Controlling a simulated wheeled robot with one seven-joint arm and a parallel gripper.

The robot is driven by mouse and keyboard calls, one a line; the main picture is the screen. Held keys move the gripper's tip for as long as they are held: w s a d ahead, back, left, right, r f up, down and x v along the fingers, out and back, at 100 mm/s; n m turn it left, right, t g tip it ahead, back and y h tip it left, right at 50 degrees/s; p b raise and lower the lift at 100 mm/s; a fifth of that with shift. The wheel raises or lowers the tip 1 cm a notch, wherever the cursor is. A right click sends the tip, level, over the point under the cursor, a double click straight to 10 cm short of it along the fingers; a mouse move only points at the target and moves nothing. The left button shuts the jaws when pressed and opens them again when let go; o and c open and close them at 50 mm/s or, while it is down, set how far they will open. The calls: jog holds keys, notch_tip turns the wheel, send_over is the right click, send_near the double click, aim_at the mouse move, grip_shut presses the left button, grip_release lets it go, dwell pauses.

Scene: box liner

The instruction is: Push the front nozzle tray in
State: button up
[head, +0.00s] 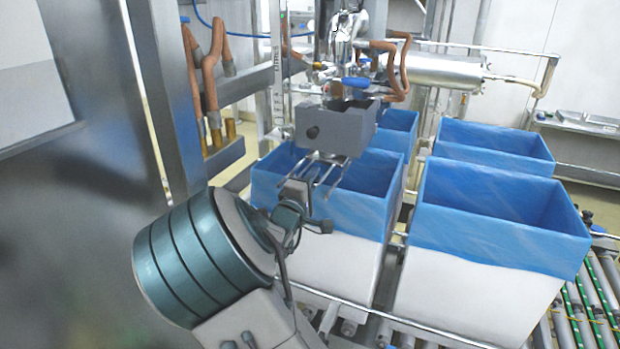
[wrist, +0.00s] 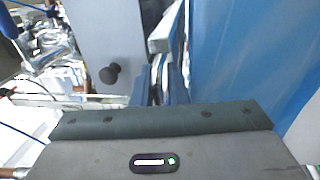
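The front nozzle tray seems to be the grey box-shaped part (head: 335,128) with a dark round knob on its face, above the front left lined box. In the wrist view its grey face (wrist: 95,40) and black knob fill the upper left, left of my gripper's centre line. My gripper (head: 316,174) is in front of and just below the tray, over the lined box. In the wrist view my gripper's body spans the bottom. Metal parts (wrist: 160,80) show beyond it, and I cannot clearly separate fingers from tray hardware. I see nothing held, and contact with the tray is unclear.
White boxes with blue liners stand below: front left (head: 335,260), front right (head: 480,295), with others behind. Copper pipes (head: 207,80) and a metal cylinder (head: 445,72) surround the tray. A steel column (head: 175,90) stands at left. Rollers (head: 595,290) run at right.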

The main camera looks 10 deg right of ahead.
aim_at(323, 163)
grip_shut()
jog(key=x, duration=0.4)
jog(key=shift+w+f, duration=0.1)
jog(key=shift+f, duration=0.15)
jog(key=shift+d, duration=0.1)
jog(key=shift+o, duration=0.6)
grip_release()
jog(key=o, duration=0.4)
jog(key=shift+w+d, duration=0.1)
jog(key=shift+w, duration=0.05)
jog(key=shift+c, duration=0.2)
jog(key=shift+f, duration=0.1)
